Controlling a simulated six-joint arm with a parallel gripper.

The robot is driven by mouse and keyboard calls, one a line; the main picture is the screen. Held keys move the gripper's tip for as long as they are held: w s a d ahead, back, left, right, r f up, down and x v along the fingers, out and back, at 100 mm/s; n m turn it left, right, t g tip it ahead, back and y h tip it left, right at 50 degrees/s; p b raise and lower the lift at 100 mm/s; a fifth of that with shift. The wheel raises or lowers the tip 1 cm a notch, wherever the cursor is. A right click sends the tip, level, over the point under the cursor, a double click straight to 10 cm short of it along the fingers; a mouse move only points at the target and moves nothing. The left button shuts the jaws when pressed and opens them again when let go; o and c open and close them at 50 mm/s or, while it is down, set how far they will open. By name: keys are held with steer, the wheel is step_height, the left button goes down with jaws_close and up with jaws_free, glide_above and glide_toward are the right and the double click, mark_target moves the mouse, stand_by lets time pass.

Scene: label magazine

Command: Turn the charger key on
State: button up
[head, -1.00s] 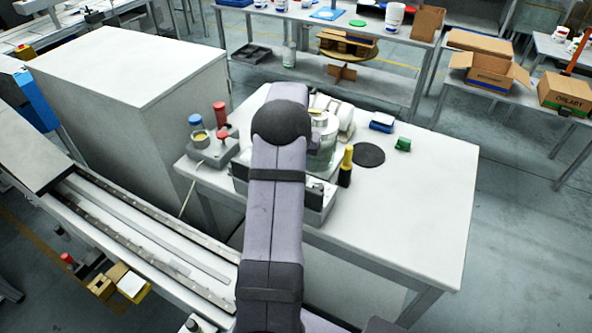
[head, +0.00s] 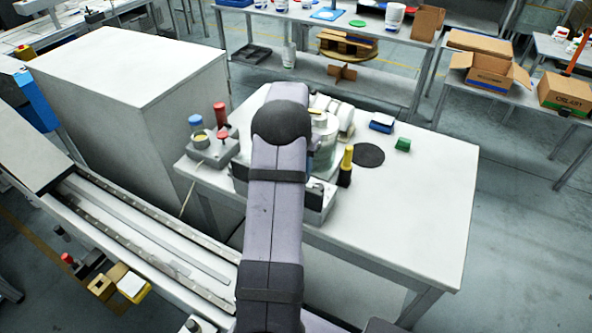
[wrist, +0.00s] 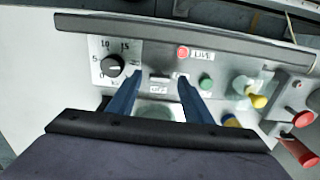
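The charger panel (wrist: 225,65) fills the wrist view, a pale grey face with a dark upper edge. It carries a black dial (wrist: 112,66) with a numbered scale, a red lamp (wrist: 183,52) marked LIVE and a green button (wrist: 206,82). My gripper (wrist: 159,77) has two blue fingers apart, pointing at the panel between dial and green button. A small label (wrist: 158,90) shows between the fingers. I cannot make out the key clearly there, nor whether the fingers touch anything. In the head view my arm hides the gripper and most of the charger (head: 318,198).
A yellow-topped black handle (head: 345,167) stands right of the charger, beside a dark round mat (head: 369,155). Yellow (wrist: 258,100) and red (wrist: 303,118) knobs lie right of the fingers. The table's right side (head: 420,220) is clear.

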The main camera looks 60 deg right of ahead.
stand_by(0.3)
steer(key=shift+a+r+b, duration=0.1)
steer(key=shift+r+b, duration=1.2)
steer(key=shift+r, duration=2.3)
